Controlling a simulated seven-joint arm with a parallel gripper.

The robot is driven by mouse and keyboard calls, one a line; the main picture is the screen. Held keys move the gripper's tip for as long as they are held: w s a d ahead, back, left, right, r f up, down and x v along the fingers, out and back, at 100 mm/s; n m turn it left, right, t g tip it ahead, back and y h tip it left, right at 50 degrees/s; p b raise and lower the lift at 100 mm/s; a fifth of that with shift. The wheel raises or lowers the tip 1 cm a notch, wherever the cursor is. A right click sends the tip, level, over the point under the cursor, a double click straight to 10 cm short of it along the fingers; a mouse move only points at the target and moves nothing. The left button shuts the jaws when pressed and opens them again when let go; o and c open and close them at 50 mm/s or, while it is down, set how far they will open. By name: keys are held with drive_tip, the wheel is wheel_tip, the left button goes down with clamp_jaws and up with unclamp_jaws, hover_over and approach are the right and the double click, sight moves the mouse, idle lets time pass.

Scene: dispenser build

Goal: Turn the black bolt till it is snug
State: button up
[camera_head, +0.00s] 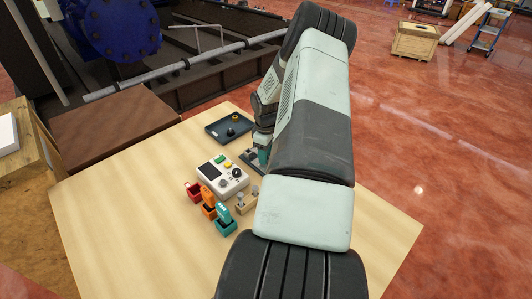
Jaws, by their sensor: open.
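My gripper (261,143) points down beside the dispenser build at the table's middle, mostly hidden behind my own arm. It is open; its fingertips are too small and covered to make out. Below it are a dark base plate (248,158) and a teal-green part (263,156). A small black piece (231,132), possibly a bolt or knob, lies in the dark tray (214,130) to the left of my gripper. I cannot tell whether a black bolt sits in the build under my gripper, nor whether the gripper touches anything.
A yellow ring-like piece (235,118) is also in the tray. A white control box (222,176) with buttons stands in front. Red (193,190), orange (208,200) and teal (224,217) holders stand nearer, beside small metallic pegs (247,199). The wooden table (130,220) is bare at left.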

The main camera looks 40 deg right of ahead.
clamp_jaws()
drive_tip(key=shift+m, duration=0.4)
drive_tip(key=m, duration=0.3)
drive_tip(key=shift+m, duration=0.3)
drive_tip(key=m, duration=0.4)
drive_tip(key=shift+m, duration=0.3)
drive_tip(key=m, duration=0.3)
drive_tip(key=shift+m, duration=2.3)
